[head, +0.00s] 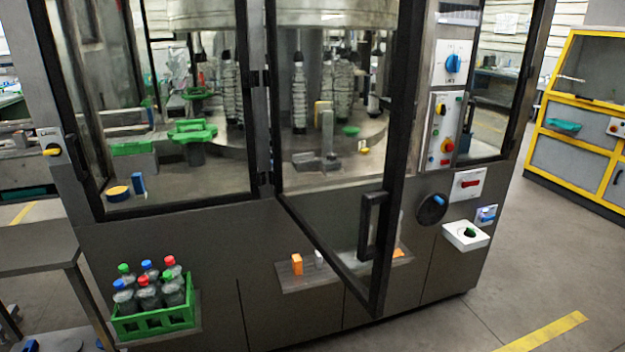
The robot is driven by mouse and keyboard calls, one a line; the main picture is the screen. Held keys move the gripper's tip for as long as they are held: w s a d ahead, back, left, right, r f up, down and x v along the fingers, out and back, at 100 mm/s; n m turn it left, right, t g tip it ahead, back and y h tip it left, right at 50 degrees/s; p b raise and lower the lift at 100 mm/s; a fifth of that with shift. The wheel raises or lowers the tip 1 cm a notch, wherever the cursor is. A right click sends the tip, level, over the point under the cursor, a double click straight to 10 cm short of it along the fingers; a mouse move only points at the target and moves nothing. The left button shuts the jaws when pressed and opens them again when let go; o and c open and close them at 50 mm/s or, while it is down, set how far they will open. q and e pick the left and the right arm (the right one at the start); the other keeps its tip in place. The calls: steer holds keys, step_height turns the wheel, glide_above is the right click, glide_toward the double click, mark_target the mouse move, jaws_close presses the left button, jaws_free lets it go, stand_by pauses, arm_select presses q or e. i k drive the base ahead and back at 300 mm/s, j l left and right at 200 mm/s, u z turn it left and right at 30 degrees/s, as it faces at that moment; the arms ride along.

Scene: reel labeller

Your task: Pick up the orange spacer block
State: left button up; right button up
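An orange block (297,264) stands upright at the left part of a narrow shelf (325,281) on the front of the dark machine. A small white-topped piece (319,259) stands just right of it. A second orange piece (398,252) lies low at the right end of the shelf, beyond the door's edge; its shape is hard to make out. I cannot tell for certain which orange piece is the spacer block. Neither of my grippers is in view, and nothing is seen touching the blocks.
A glazed machine door (384,160) with a black handle (372,226) stands swung outward, its lower corner in front of the shelf. A green crate (155,324) of bottles sits at lower left. A white box (466,236) juts out at right. Floor at lower right is clear.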

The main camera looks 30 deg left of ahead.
mark_target(296, 260)
steer(key=i+j+u, duration=0.1)
steer(key=u, duration=1.4)
steer(key=i+l+u, duration=0.1)
steer(key=i, duration=0.45)
steer(key=i+l, duration=0.15)
steer(key=i, duration=0.4)
steer(key=u, duration=0.05)
